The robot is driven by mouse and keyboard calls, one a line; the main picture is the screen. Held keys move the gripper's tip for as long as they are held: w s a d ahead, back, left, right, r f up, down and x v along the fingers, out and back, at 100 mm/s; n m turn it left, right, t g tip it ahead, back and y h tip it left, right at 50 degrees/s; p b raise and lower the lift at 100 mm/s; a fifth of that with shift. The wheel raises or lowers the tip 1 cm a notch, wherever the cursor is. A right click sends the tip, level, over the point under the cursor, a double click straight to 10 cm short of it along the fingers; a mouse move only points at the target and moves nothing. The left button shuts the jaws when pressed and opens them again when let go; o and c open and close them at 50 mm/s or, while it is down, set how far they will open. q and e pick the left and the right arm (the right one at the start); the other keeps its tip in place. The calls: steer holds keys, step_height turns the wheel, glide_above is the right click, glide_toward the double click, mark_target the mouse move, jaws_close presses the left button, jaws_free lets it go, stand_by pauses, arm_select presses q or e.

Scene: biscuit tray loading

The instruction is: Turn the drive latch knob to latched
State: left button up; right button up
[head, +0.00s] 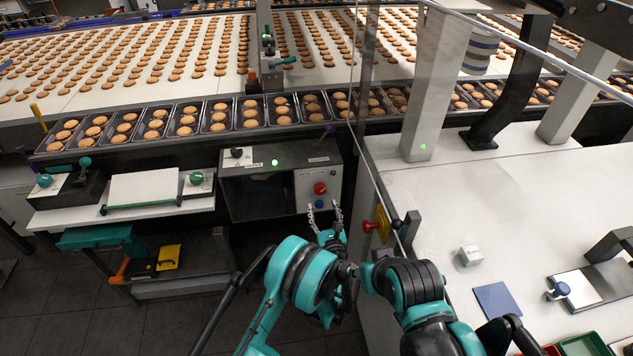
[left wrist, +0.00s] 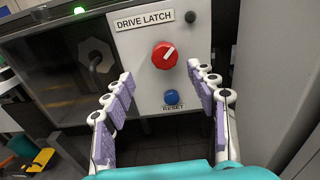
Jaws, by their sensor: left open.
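The drive latch knob (head: 320,188) is a round red knob on a pale panel of the dark machine box. In the left wrist view the knob (left wrist: 165,56) sits under a "DRIVE LATCH" label, its white mark pointing to the upper right. My left gripper (head: 324,211) is in front of the panel. In the left wrist view its open fingers (left wrist: 159,76) stand apart to the left and right, just below the knob, with nothing between them gripped. Whether a fingertip touches the panel cannot be told. My right gripper is not in view.
A blue reset button (left wrist: 171,97) sits right below the knob, between the fingers. A green light (head: 275,162) glows on top of the box. The white worktop (head: 480,200) closes off the right side. Biscuit trays (head: 219,127) line the conveyor behind. A side bench (head: 130,210) stands at left.

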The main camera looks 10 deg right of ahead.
mark_target(321, 192)
arm_select(q)
steer(key=shift+m, duration=0.3)
steer(key=w, duration=0.2)
steer(key=w+b, duration=0.1)
steer(key=w, duration=0.1)
steer(key=w+b, duration=0.1)
steer(key=w, duration=0.2)
steer(key=shift+d+f, duration=0.3)
steer(key=shift+f, duration=0.1)
steer(key=shift+w+r, duration=0.1)
steer(key=shift+w, duration=0.3)
steer(key=c, duration=1.2)
